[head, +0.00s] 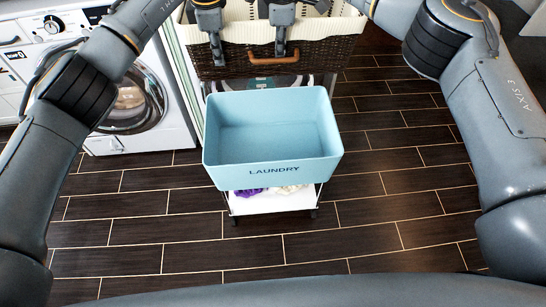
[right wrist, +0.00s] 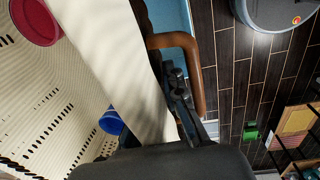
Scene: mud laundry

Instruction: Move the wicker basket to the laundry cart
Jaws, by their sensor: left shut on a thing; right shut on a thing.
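The wicker basket (head: 320,52) is dark brown with a cream liner folded over its rim. It is at the top of the head view, behind the laundry cart. My left gripper (head: 218,60) is shut on its near rim, left of the brown handle. My right gripper (head: 280,48) is shut on the same rim, by the handle. In the right wrist view the fingers (right wrist: 180,100) lie along the cream liner (right wrist: 115,50) beside the brown handle (right wrist: 198,75). The laundry cart (head: 273,181) has a light blue, empty-looking bin marked LAUNDRY. Whether the basket touches anything below is unclear.
A red item (right wrist: 38,20) and a blue item (right wrist: 112,122) show on the basket's liner side. The cart's lower white shelf (head: 270,204) holds purple and pale cloth. A white front-loading washer (head: 150,110) stands at left. Dark tiled floor (head: 390,220) around the cart is clear.

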